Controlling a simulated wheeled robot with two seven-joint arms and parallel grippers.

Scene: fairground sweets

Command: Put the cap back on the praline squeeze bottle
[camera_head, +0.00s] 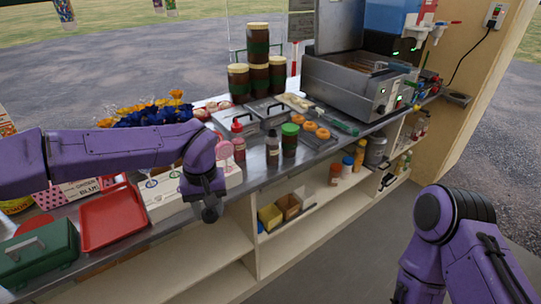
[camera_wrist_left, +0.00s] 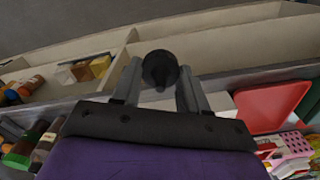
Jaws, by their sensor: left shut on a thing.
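My left gripper (camera_head: 210,212) hangs in front of the counter's front edge. In the left wrist view its fingers (camera_wrist_left: 160,85) are shut on a dark round cap (camera_wrist_left: 160,66) with a small nub. On the counter, right of the gripper, stand three upright bottles: one with a red top (camera_head: 238,140), a slim brown one with a pale label (camera_head: 272,155), and a dark one with a green top (camera_head: 289,140). I cannot tell for sure which is the praline squeeze bottle. My right arm shows at the lower right, but its gripper is out of frame.
A red tray (camera_head: 112,217) and a green box (camera_head: 42,255) lie on the left of the counter. Doughnuts (camera_head: 316,129) and a fryer (camera_head: 350,85) stand right of the bottles. Open shelves (camera_head: 310,205) run below the counter.

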